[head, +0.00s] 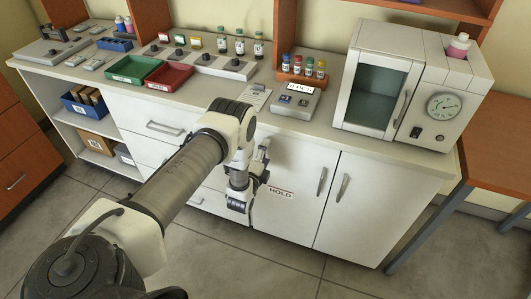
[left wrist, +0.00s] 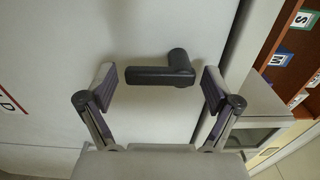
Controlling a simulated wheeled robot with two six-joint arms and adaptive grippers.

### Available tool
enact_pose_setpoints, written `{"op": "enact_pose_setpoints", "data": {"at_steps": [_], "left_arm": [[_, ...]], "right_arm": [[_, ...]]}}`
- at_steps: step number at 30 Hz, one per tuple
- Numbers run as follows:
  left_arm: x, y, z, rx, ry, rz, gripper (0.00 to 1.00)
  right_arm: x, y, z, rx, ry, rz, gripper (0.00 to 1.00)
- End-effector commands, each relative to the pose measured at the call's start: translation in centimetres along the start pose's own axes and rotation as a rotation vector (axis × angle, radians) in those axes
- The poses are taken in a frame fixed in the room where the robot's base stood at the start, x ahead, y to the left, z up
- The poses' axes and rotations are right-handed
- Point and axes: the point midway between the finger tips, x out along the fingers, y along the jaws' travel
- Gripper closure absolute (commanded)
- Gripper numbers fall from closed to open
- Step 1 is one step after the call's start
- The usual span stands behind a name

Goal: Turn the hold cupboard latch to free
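The hold cupboard door (head: 281,215) is white and carries a HOLD label with a red line, seen in the head view. The latch (left wrist: 160,75) is a dark grey lever with a round pivot at its right end, seen in the left wrist view. The lever lies crosswise between the fingers of my left gripper (left wrist: 160,88), with a gap at each side. The gripper is open and holds nothing. In the head view my left gripper (head: 262,167) is in front of the cupboard, left of the label, and I cannot make out the latch there. My right gripper is out of view.
The counter above carries a green tray (head: 133,68), a red tray (head: 168,78), a grey device (head: 297,101) and a white incubator (head: 375,90). Doors with long handles (head: 342,187) stand right of the label. The floor in front is clear.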

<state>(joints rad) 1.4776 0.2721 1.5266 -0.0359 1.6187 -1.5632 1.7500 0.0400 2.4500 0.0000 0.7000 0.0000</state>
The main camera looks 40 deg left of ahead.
Motion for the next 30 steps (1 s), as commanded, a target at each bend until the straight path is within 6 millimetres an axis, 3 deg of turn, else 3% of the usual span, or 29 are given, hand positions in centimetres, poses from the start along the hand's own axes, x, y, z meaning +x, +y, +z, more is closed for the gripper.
{"op": "enact_pose_setpoints", "data": {"at_steps": [8, 11, 21, 24, 30], "left_arm": [[-0.7, 0.1, 0.0, 0.000, -0.001, 0.004, 0.10], [-2.3, 0.2, 0.0, 0.000, -0.001, 0.005, 0.10], [-10.5, 0.1, 0.0, 0.000, 0.000, 0.005, 0.10], [-11.7, 0.1, -0.1, 0.000, 0.001, 0.004, 0.10], [-12.0, 0.0, -0.1, 0.000, 0.000, 0.000, 0.10]], "right_arm": [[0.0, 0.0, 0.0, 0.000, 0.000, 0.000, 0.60], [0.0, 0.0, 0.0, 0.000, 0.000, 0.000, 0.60], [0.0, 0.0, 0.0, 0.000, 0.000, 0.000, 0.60], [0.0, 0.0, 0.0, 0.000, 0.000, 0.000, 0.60], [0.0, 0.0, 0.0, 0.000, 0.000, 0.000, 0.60]]}}
